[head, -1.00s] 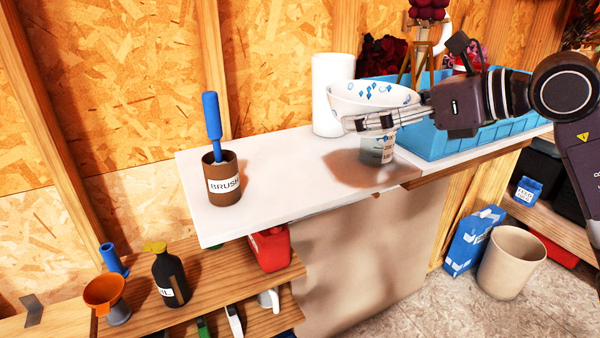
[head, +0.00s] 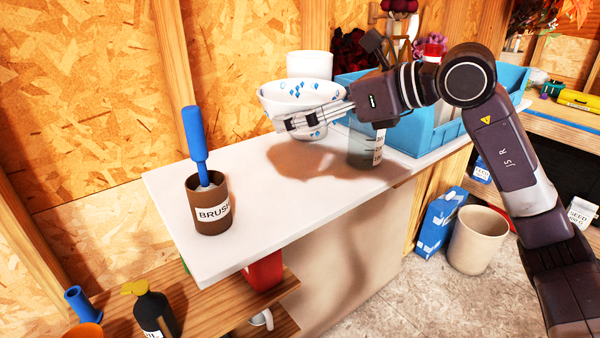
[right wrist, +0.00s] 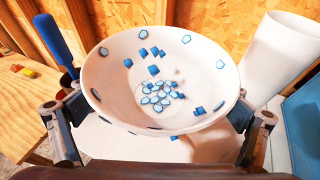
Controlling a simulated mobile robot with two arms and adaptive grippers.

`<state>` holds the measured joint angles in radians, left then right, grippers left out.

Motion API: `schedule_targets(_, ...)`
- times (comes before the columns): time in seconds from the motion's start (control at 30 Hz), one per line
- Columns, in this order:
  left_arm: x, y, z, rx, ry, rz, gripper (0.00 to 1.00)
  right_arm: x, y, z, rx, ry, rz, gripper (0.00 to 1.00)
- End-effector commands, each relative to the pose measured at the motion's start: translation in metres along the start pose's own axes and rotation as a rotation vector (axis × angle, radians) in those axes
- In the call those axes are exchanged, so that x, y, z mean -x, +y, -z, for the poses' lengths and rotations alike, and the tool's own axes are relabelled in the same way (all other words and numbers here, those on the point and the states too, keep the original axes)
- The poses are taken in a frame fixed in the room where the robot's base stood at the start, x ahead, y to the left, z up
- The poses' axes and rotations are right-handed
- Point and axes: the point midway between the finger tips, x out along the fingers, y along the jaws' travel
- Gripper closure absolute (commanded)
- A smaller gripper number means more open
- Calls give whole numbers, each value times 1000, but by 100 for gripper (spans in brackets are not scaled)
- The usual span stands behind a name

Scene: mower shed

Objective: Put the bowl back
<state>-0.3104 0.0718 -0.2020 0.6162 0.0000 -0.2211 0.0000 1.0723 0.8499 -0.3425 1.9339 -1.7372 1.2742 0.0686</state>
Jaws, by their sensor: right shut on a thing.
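The white bowl (head: 302,97) with blue patterns is held above the white countertop (head: 255,240) in the head view, its shadow on the surface below. My right gripper (head: 300,122) is shut on the bowl. In the right wrist view the bowl (right wrist: 160,80) is upright and empty, with a finger on each side of it. My left gripper is not in view.
A brown brush cup (head: 208,205) with a blue-handled brush stands at the counter's left. A grey labelled can (head: 366,147), a white cylinder (head: 310,65) and a blue crate (head: 430,125) stand at the right and back. The middle front counter is clear.

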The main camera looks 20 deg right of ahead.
Motion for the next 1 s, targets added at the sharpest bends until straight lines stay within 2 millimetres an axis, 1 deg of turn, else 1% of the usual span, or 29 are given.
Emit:
schedule_targets(0.03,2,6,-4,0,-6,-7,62,-4,1,11,-2,4,-3,47)
schedule_targets(0.13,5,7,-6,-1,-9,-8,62,-12,1,30,-2,2,-2,47)
schedule_targets(0.23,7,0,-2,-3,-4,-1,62,-20,1,49,-2,3,-3,47)
schedule_targets(0.4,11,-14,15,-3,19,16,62,-30,1,74,-1,1,-2,47)
schedule_targets(0.53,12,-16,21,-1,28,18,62,-34,0,83,1,-2,-1,47)
schedule_targets(0.67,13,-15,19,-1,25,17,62,-37,0,91,1,-1,-1,47)
schedule_targets(0.8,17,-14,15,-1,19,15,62,-44,1,107,-2,-1,-2,47)
schedule_targets(0.9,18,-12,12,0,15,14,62,-47,0,116,0,-2,-1,47)
schedule_targets(1.0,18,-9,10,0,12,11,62,-48,0,118,2,-4,0,47)
